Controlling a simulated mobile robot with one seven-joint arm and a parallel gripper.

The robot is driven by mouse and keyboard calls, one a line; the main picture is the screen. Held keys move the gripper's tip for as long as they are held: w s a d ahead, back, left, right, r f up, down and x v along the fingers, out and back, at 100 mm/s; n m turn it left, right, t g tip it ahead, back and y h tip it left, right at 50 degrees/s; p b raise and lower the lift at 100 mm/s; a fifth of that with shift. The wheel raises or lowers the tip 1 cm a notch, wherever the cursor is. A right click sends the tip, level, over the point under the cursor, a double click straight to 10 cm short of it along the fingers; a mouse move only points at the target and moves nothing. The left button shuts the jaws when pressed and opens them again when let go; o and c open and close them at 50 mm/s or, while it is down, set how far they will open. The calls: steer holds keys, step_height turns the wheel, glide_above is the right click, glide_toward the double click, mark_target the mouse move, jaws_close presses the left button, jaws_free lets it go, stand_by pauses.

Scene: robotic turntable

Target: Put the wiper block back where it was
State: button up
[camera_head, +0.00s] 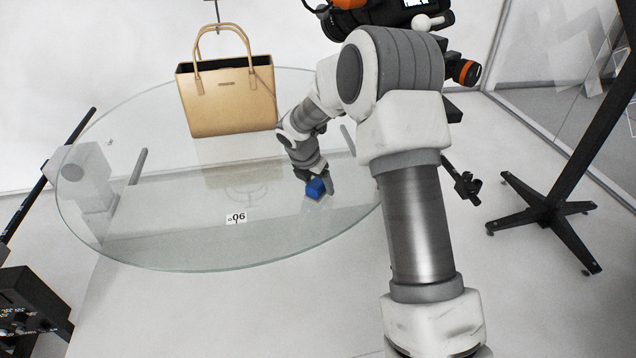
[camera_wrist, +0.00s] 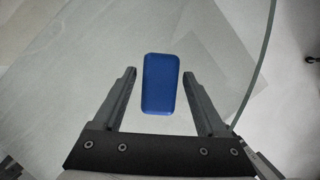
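The wiper block is a blue, rounded rectangular block (camera_head: 315,188) at the right part of the round glass turntable (camera_head: 150,245). In the wrist view the block (camera_wrist: 160,85) lies lengthwise in line with the gap between my fingers. My gripper (camera_wrist: 160,74) is open, with one finger on each side of the block in the picture and a narrow gap on both sides. I cannot tell whether the fingertips are level with the block or above it. In the head view my gripper (camera_head: 318,190) is at the block and partly hides it.
A tan handbag (camera_head: 230,100) stands toward the back of the turntable. A small "90" label (camera_head: 236,218) is near the front rim. A black stand (camera_head: 550,210) is on the floor at right, and camera gear (camera_head: 390,15) is behind my arm. The front glass is clear.

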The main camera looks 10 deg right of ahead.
steer(key=shift+o, duration=0.4)
steer(key=shift+r, duration=0.15)
steer(key=shift+r, duration=0.25)
steer(key=v, duration=1.1)
steer(key=shift+s+r+p, duration=0.15)
steer(key=shift+r+p, duration=0.1)
steer(key=shift+p, duration=0.05)
steer(key=shift+a, duration=0.15)
